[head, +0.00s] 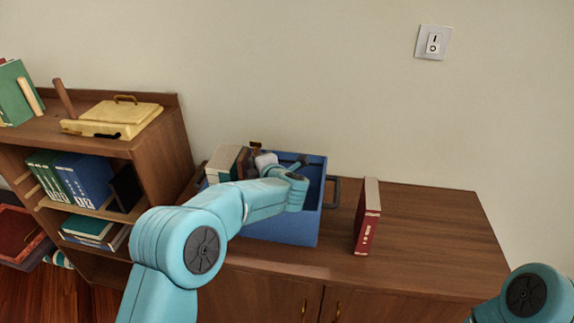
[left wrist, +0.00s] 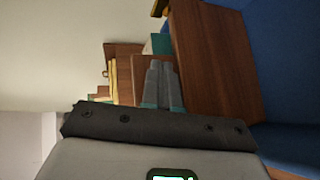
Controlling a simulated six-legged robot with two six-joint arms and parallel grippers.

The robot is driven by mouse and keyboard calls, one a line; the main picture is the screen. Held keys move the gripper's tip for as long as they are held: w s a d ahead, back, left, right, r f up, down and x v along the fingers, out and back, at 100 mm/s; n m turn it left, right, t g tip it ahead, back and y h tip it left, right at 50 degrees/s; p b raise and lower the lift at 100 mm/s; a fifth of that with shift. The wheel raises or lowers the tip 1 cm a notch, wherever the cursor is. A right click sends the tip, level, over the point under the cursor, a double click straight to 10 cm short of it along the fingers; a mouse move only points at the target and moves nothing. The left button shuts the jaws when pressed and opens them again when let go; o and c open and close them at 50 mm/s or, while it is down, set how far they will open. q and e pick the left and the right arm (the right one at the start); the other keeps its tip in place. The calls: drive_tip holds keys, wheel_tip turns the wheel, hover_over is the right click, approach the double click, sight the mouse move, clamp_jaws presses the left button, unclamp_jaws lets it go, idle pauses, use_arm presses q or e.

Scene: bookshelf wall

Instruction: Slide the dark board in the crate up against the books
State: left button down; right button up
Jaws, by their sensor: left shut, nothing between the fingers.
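The blue crate (head: 285,231) stands on the low cabinet. Books (head: 222,163) stand upright at its left end. The dark board is a brown upright panel (left wrist: 215,75) in the left wrist view, large and close, beside the blue crate wall (left wrist: 292,62). A teal book edge (left wrist: 160,43) shows beyond it. In the head view my left wrist hides most of the board. My left gripper (head: 256,162) is inside the crate, right of the books. Its fingers (left wrist: 162,82) are together and empty, close to the board; I cannot tell whether they touch. My right gripper is out of view.
A red book (head: 367,218) stands upright on the cabinet (head: 435,235), right of the crate handle (head: 333,192). The cabinet top is clear farther right. A bookshelf (head: 158,160) with books and a yellow box (head: 113,117) stands at left.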

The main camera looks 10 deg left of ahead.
sight(245, 162)
use_arm(q)
drive_tip(key=shift+a+b, duration=0.4)
drive_tip(key=shift+a, duration=1.65)
drive_tip(key=shift+w+d, duration=0.1)
drive_tip(key=shift+d, duration=0.3)
drive_tip(key=d+p, duration=0.1)
drive_tip(key=d, duration=0.3)
drive_tip(key=shift+d, duration=0.25)
drive_tip(key=b+v, duration=0.3)
drive_tip(key=v, duration=1.3)
drive_tip(key=shift+s+d, duration=0.15)
drive_tip(key=shift+s, duration=0.1)
